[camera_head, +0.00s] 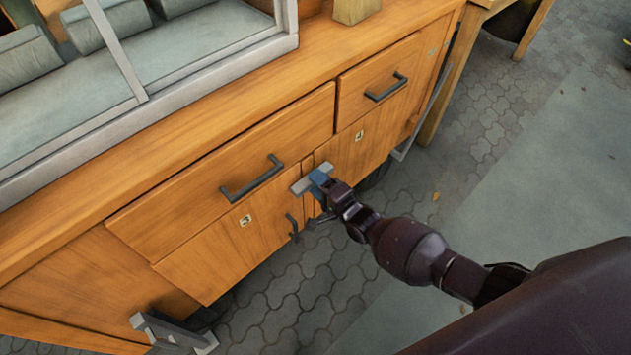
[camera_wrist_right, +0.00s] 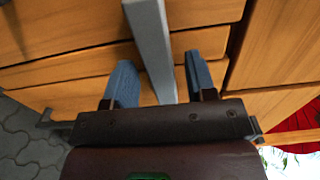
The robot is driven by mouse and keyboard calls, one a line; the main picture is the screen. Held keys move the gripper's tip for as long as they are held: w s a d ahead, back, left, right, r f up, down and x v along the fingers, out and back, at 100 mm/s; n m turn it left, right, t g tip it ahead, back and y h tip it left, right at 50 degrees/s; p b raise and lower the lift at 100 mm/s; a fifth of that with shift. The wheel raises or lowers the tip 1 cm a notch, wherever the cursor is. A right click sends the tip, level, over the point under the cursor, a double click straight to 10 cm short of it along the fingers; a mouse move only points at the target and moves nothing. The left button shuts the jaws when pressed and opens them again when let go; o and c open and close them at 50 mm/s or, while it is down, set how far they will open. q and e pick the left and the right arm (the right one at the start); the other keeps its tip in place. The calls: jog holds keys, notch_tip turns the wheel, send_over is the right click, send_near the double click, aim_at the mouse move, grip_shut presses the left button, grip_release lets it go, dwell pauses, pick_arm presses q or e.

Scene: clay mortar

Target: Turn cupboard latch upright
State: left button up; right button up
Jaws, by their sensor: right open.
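The cupboard latch (camera_head: 299,187) is a light grey bar lying crosswise over the gap between the doors marked 3 and 4. My right gripper (camera_head: 318,180) is at the latch and hides part of it in the head view. In the right wrist view the latch (camera_wrist_right: 148,35) runs between the two blue-grey fingers of my right gripper (camera_wrist_right: 159,62). The fingers are open, one on each side of the bar, with a visible gap to each. My left gripper is not in view.
The wooden cupboard has dark handles on its drawers, a left one (camera_head: 252,178) and a right one (camera_head: 386,87). A dark door handle (camera_head: 293,228) sits just below the latch. A grey-framed case (camera_head: 150,95) stands on top. Paved floor (camera_head: 480,150) lies open at right.

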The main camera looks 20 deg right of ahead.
jog(key=shift+w+a, duration=0.1)
jog(key=shift+w, duration=0.15)
jog(key=c, duration=0.9)
